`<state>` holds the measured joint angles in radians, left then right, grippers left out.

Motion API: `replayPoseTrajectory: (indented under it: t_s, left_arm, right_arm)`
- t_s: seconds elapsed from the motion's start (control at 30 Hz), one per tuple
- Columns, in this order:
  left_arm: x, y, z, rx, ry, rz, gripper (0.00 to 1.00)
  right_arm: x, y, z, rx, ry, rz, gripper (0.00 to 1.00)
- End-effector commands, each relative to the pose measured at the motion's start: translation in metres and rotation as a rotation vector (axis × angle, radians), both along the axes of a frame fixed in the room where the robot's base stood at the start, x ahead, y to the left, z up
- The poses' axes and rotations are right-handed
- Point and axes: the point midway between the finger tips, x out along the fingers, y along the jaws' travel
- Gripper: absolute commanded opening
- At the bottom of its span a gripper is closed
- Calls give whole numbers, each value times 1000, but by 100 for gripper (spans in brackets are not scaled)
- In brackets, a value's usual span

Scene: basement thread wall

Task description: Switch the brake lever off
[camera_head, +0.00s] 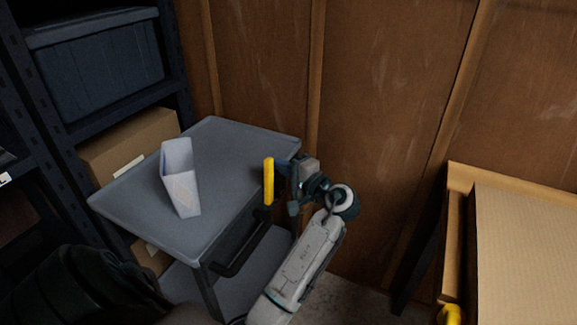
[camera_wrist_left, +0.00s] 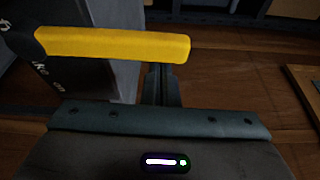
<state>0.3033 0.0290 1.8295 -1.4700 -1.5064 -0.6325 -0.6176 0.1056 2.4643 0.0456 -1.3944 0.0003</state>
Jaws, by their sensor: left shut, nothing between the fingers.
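The yellow brake lever (camera_head: 269,181) stands upright in the head view, at the right edge of a grey cart. It also shows in the left wrist view (camera_wrist_left: 115,45), lying across the upper left from a dark round pivot. White lettering, partly legible as "ke" and "on", is on the black panel by the pivot. My left gripper (camera_head: 283,168) is just right of the lever in the head view, shut and empty. In the left wrist view its shut fingers (camera_wrist_left: 160,83) sit just below the lever's free end; contact cannot be told. My right gripper is not seen.
The grey cart (camera_head: 125,205) has a black handle (camera_head: 243,250) and carries a white open holder (camera_head: 180,178). A dark shelf with a bin (camera_head: 95,60) and a cardboard box stands left. A wooden-framed cardboard surface (camera_head: 525,250) is at right. Bare floor lies between.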

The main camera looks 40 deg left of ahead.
Motion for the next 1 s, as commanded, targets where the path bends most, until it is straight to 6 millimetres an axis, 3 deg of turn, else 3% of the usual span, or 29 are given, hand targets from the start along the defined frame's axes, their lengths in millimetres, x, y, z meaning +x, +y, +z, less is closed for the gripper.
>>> replayPoseTrajectory:
  t_s: [0.4, 1.0]
  left_arm:
    - [-15, -4, 2, 27, -114, 0, 0]
    - [-11, -2, 3, 29, -119, -2, 0]
  right_arm:
    - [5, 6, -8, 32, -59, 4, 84]
    - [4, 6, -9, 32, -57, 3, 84]
